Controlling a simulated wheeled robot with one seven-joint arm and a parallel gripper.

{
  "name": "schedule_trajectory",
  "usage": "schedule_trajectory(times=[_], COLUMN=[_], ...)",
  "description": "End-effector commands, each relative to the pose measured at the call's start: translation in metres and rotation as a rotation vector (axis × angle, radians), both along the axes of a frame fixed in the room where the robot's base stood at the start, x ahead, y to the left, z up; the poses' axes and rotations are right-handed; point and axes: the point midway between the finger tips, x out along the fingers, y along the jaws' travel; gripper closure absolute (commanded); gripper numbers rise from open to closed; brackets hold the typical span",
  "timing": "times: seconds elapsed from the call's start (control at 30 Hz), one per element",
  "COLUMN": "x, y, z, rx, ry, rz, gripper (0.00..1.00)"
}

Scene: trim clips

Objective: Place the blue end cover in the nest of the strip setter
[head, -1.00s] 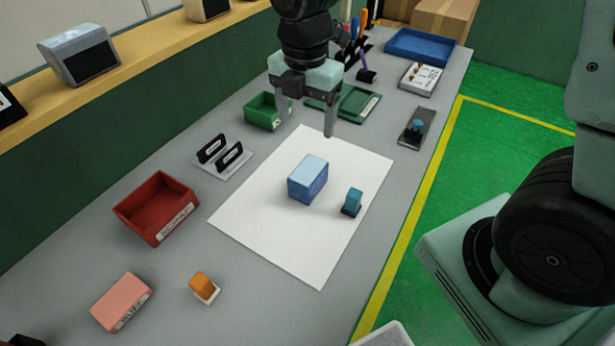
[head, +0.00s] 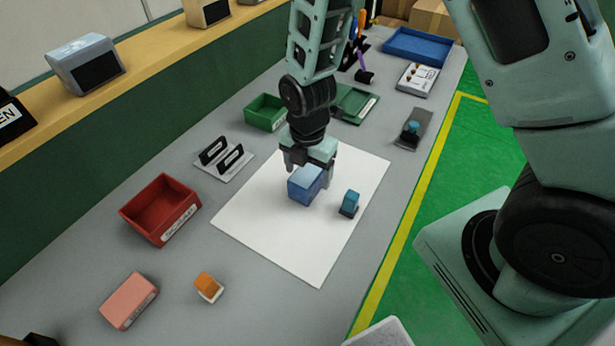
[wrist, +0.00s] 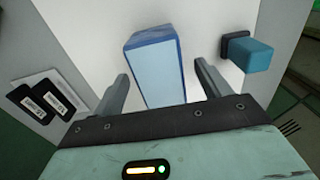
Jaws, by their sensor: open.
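I cannot tell for certain which is the blue end cover. My gripper (head: 312,174) is open and low over the block. In the wrist view, the block (wrist: 153,70) lies between my spread fingers (wrist: 160,78), with gaps at both sides. The small blue piece (wrist: 250,56) is outside the right finger. I cannot tell for certain which fixture is the strip setter.
A pale plate with two black upright pieces (head: 222,160) stands left of the sheet. A red bin (head: 162,217), a green bin (head: 265,112), a pink block (head: 128,300) and an orange piece (head: 207,285) surround it. A grey plate with a blue knob (head: 414,128) lies at right.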

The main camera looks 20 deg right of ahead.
Motion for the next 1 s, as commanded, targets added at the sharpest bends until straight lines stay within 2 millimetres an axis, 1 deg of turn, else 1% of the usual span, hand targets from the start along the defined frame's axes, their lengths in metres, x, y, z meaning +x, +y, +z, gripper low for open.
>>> schedule_trajectory(times=[0.13,0.4,0.47,0.5,0.6,0.63,0.67,0.87,1.0], x=[0.0,0.0005,0.0005,0.0005,0.0004,0.0005,0.0005,0.0005,0.0008], y=[0.0001,0.0002,0.0002,0.0002,0.0001,0.0002,0.0002,0.0002,0.0004], z=[-0.0114,-0.0139,-0.0138,-0.0138,-0.0137,-0.0137,-0.0135,-0.0131,-0.0085], rx=[0.0,0.0,0.0,0.0,0.0,0.0,0.0,0.0,0.001], ry=[0.0,-0.002,-0.002,-0.002,-0.002,-0.002,-0.002,-0.002,-0.003], rz=[0.001,0.001,0.001,0.001,0.001,0.001,0.001,0.001,0.002], gripper=[0.24,0.24,0.4,0.51,0.75,0.75,0.79,0.79,0.79])
